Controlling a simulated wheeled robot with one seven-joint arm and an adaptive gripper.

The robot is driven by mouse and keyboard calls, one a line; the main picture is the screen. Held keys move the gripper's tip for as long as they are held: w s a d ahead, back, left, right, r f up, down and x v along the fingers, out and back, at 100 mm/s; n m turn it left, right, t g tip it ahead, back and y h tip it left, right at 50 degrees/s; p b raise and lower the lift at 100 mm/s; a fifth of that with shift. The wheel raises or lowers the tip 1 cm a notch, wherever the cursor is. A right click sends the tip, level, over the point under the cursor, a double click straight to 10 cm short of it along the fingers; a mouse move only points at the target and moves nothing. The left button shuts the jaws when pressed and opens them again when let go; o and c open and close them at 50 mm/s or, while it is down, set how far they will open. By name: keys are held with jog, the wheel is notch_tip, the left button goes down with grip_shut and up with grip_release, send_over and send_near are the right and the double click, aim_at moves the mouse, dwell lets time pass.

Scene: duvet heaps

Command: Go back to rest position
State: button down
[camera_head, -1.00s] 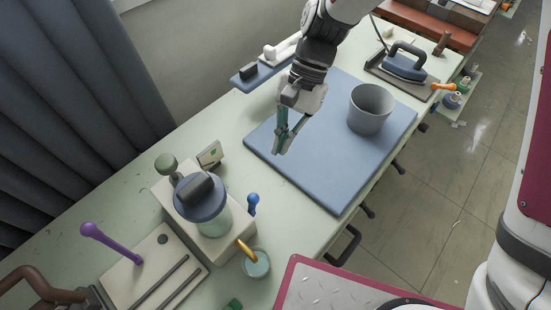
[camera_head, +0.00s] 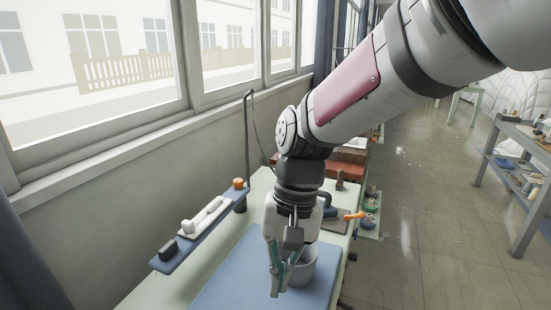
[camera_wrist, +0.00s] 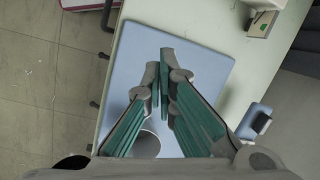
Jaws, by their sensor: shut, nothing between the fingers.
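My gripper (camera_head: 279,282) points down above the blue mat (camera_head: 232,282) on the pale green table. Its fingers are together with nothing between them. In the wrist view, the fingertips (camera_wrist: 162,78) lie close together over the mat (camera_wrist: 205,55). A grey cup (camera_head: 304,268) stands on the mat behind and to the right of the fingers, partly hidden by them. In the wrist view the cup (camera_wrist: 148,146) is partly covered by the left finger. My arm reaches in from the upper right.
A narrow blue shelf (camera_head: 188,246) with a white object and a dark block stands left of the gripper. A black post (camera_head: 246,140) rises behind it. An orange-handled item (camera_head: 355,215) lies farther back. Windows line the left; open floor (camera_head: 420,220) lies right.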

jog(key=s+d+r+t, duration=0.3)
jog(key=s+d, duration=0.2)
jog(key=d, duration=0.4)
jog(key=s+d+r+t+h, duration=0.1)
jog(key=s+d+r+t, duration=0.2)
jog(key=s+d, duration=0.3)
jog(key=shift+s+d+r+n+h, duration=0.25)
jog(key=shift+d+r, duration=0.4)
jog(key=shift+d, duration=1.2)
